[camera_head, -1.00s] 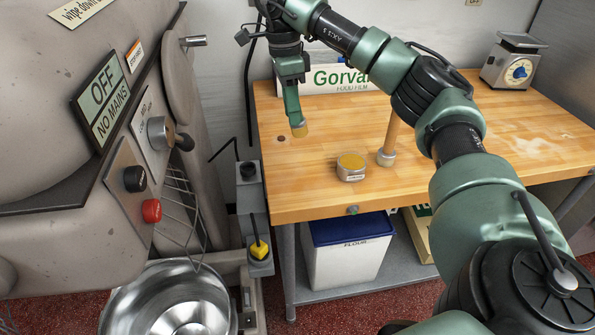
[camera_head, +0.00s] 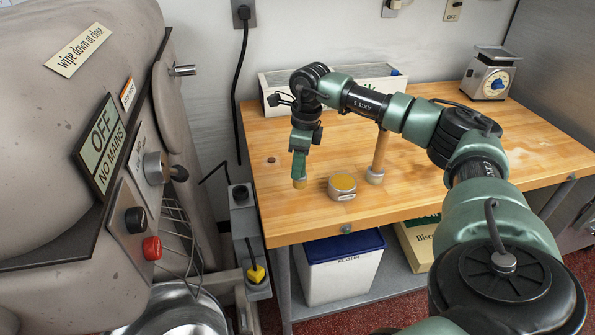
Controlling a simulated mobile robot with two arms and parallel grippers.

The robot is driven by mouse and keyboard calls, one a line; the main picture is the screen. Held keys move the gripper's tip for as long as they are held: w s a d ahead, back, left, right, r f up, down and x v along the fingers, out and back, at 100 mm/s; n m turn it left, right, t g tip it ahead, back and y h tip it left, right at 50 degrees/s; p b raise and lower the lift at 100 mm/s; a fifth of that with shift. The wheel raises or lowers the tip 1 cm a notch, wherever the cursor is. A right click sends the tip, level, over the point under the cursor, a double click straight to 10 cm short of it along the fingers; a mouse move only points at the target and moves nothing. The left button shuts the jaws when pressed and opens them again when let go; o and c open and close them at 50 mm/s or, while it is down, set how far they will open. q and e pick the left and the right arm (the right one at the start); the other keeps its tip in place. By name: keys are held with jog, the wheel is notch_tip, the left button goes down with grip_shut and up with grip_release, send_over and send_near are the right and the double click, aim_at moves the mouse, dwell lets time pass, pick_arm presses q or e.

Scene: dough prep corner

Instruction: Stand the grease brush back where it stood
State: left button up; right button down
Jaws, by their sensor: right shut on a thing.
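My right gripper (camera_head: 300,150) points straight down above the front left part of the wooden worktop. It is shut on the grease brush (camera_head: 299,184). Only a short tan end of the brush shows below the green fingers; the rest is hidden by them. I cannot tell whether that end touches the worktop. A small round tin (camera_head: 342,194) with a yellow top stands just right of the brush, with a narrow gap. My left gripper is not in view.
An upright wooden rod with a pale round foot (camera_head: 375,177) stands right of the tin, close behind my forearm. A long white box (camera_head: 272,88) lies at the back of the worktop (camera_head: 283,215). A scale (camera_head: 490,75) stands back right. The worktop left of the brush is clear.

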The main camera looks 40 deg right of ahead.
aim_at(298, 182)
notch_tip(298, 182, down, 6)
jog(key=shift+f+p, duration=0.15)
jog(key=shift+p, duration=0.45)
jog(key=c, duration=1.6)
grip_release()
jog(key=shift+s, duration=0.15)
jog(key=o, duration=0.4)
jog(key=shift+o, duration=0.2)
jog(key=r+b, duration=0.1)
jog(key=r, duration=0.3)
jog(key=r+b, duration=0.1)
jog(key=r, duration=0.3)
jog(key=s+d+r+b, duration=0.1)
jog(key=r, duration=0.3)
